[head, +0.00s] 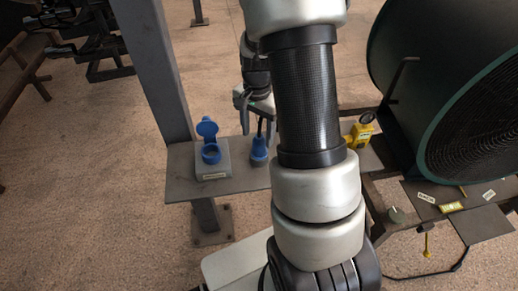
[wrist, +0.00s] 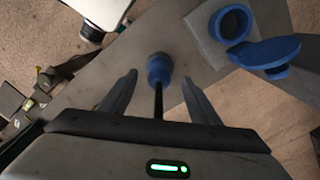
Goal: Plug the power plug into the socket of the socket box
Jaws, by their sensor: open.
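The blue power plug (head: 259,152) stands on the grey shelf, right of the socket box, with its dark cable rising from it. In the wrist view, the plug (wrist: 159,68) shows ahead between my fingertips, and its cable runs back between the fingers. The grey socket box (head: 213,172) has a blue round socket with its lid swung open; the box (wrist: 204,30) is at upper right in the wrist view. My gripper (head: 257,122) is open above the plug, fingers on either side of the cable. My arm covers part of the shelf to the right.
A grey post (head: 150,60) rises beside the shelf (head: 180,166) at the left. A large dark green drum-shaped machine (head: 395,75) stands at the right. A yellow object (head: 358,136) sits near it. The shelf between box and plug is narrow but clear.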

